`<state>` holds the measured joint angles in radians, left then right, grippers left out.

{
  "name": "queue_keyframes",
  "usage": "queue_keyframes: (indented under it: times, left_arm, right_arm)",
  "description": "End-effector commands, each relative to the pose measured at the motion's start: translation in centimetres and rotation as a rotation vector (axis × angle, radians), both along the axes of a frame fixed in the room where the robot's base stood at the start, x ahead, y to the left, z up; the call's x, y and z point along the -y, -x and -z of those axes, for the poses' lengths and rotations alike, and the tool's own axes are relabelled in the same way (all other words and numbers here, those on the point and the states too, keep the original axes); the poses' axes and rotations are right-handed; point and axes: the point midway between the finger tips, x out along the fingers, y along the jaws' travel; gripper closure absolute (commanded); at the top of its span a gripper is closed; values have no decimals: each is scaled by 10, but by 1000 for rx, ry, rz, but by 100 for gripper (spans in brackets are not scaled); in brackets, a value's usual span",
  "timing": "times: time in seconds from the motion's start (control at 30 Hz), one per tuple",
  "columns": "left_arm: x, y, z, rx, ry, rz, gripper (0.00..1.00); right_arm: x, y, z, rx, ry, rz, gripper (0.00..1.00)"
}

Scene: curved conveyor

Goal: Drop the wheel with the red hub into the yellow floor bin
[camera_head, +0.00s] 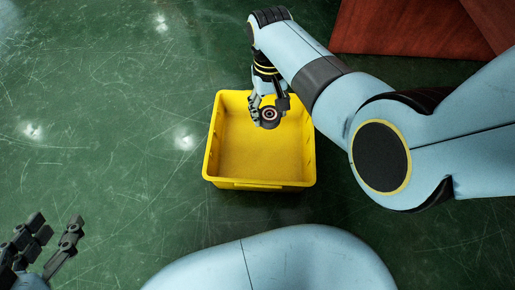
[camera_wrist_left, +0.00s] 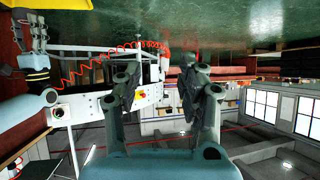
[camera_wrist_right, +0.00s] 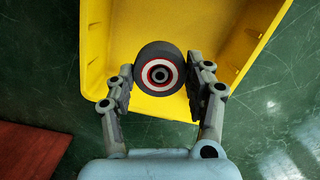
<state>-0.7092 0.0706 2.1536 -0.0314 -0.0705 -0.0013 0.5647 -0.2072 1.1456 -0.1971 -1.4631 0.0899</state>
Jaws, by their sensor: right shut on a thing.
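The wheel (camera_wrist_right: 159,75) has a dark tyre and a hub with a red ring and a pale ring around a dark centre. My right gripper (camera_wrist_right: 160,85) is shut on it, one finger on each side. In the head view the wheel (camera_head: 269,116) hangs from my right gripper (camera_head: 268,103) over the yellow floor bin (camera_head: 230,165). The bin also shows behind the wheel in the right wrist view (camera_wrist_right: 96,50); its visible inside is empty. My left gripper (camera_head: 50,245) is open and empty at the lower left of the head view, and it shows open in the left wrist view (camera_wrist_left: 170,85).
The green floor (camera_head: 100,120) is clear around the bin. A reddish-brown box-like thing (camera_head: 400,28) stands at the top right of the head view. A white machine with a red coiled hose (camera_wrist_left: 100,68) shows in the left wrist view.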

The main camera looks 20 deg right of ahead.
Motion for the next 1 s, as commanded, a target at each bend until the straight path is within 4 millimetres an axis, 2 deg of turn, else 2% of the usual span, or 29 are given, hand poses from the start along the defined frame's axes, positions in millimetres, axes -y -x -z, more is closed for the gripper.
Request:
queue_keyframes:
  times: [0.23,0.5,0.87,0.9,1.0]
  left_arm:
    - [5,-26,-27,219,3,23,60]
    - [9,-38,-52,374,5,41,60]
    - [9,-40,-58,405,7,45,60]
    - [9,-40,-58,404,6,45,60]
    - [9,-40,-58,404,6,45,60]
  right_arm:
    - [0,0,16,-2,0,0,80]
    - [0,0,23,0,0,0,80]
    - [0,0,23,1,0,0,80]
    - [0,0,23,1,0,0,46]
    - [0,0,23,1,0,0,33]
